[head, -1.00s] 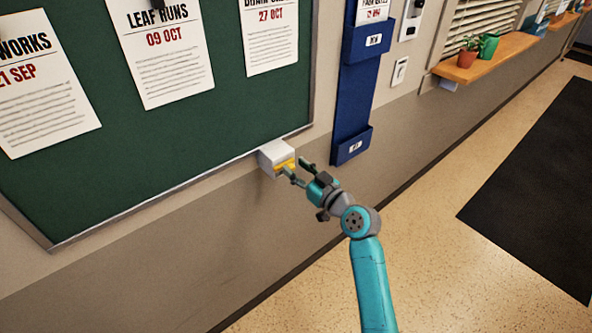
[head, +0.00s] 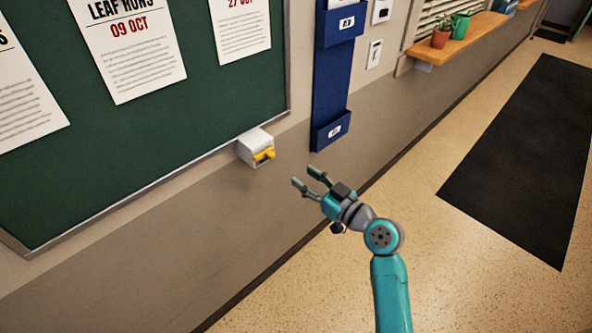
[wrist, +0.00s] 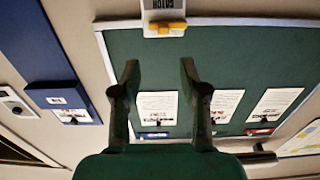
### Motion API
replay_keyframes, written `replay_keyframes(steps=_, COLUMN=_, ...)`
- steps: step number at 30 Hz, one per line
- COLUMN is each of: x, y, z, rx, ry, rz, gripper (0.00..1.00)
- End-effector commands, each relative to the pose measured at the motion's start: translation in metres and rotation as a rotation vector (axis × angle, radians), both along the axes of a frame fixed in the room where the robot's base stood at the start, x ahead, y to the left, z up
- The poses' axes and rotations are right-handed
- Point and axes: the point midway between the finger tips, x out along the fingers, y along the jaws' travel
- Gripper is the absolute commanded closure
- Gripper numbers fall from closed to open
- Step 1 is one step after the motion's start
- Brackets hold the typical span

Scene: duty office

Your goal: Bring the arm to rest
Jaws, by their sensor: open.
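My gripper (head: 307,181) is open, with nothing between its fingers. In the head view it hangs in front of the wall, to the lower right of a small white box with a yellow part (head: 263,155), apart from it. In the wrist view both fingers of my gripper (wrist: 158,75) show spread, with the green board between and behind them. The white box with its yellow part (wrist: 165,28) is at the top of that view, beyond the fingertips.
A green notice board (head: 200,110) with several paper sheets covers the left wall. A blue wall holder (head: 328,85) hangs right of the box. A wooden shelf (head: 478,38) with pots juts out farther right. A black mat (head: 515,160) lies on open floor.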

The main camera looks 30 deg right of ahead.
Motion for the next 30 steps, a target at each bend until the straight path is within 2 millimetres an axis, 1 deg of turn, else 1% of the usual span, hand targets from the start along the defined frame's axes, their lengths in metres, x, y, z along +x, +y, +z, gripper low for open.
replay_keyframes(steps=1, x=-0.004, y=-0.001, z=0.000, rx=0.001, ry=0.001, rz=-0.001, gripper=0.56)
replay_keyframes(steps=5, x=-0.008, y=-0.002, z=0.000, rx=0.001, ry=0.000, rz=-0.001, gripper=0.56)
replay_keyframes(steps=19, x=-0.008, y=-0.002, z=0.000, rx=0.000, ry=0.000, rz=0.000, gripper=0.56)
replay_keyframes(steps=21, x=-0.009, y=-0.001, z=-0.002, rx=0.003, ry=0.004, rz=-0.003, gripper=0.56)
replay_keyframes(steps=23, x=-0.012, y=0.001, z=-0.008, rx=0.008, ry=0.014, rz=-0.011, gripper=0.56)
replay_keyframes(steps=26, x=-0.025, y=0.006, z=-0.028, rx=0.028, ry=0.048, rz=-0.042, gripper=0.56)
replay_keyframes(steps=29, x=-0.046, y=0.014, z=-0.054, rx=0.052, ry=0.093, rz=-0.090, gripper=0.56)
replay_keyframes(steps=30, x=-0.056, y=0.016, z=-0.065, rx=0.061, ry=0.113, rz=-0.113, gripper=0.56)
